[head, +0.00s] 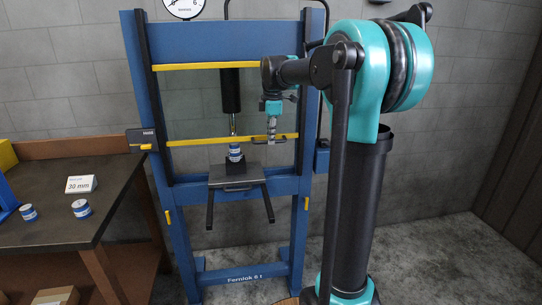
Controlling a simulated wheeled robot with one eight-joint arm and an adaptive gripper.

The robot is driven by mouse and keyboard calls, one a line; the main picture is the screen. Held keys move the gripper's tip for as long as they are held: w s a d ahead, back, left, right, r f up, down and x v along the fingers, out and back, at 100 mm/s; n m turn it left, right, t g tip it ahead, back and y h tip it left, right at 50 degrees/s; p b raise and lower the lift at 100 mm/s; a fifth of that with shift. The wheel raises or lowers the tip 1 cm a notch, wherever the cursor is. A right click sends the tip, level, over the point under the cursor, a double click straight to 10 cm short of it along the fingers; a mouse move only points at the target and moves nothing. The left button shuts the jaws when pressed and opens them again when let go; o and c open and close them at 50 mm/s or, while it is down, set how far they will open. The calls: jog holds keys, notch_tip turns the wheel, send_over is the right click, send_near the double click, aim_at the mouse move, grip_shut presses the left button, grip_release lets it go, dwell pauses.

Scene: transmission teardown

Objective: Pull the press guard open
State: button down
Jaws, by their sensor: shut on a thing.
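The blue press (137,90) stands against the wall, its tall frame facing me. The press guard (205,141) spans the opening between the uprights, with a yellow bar above and a yellow bar below. It looks closed across the front. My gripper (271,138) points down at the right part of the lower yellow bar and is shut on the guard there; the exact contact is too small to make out. Behind the guard, the dark ram (231,92) hangs over a small blue-and-white part (235,152) on the press plate (232,178).
A dark workbench (45,228) stands at the left, close to the press. It bears a white "30 mm" card (81,184) and two blue-and-white parts (81,208). Two dark bars (267,204) stick out under the press plate. Floor at the right is clear.

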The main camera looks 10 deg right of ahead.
notch_tip(320, 180, up, 6)
jog(key=shift+r, duration=0.2)
jog(key=c, duration=1.6)
grip_release()
jog(key=r, duration=0.4)
jog(key=s+r, duration=0.1)
jog(key=r, duration=0.3)
jog(key=s+r, duration=0.1)
jog(key=r, duration=0.2)
jog(key=shift+s+r, duration=0.15)
jog(key=shift+r, duration=0.25)
jog(key=shift+f, duration=0.1)
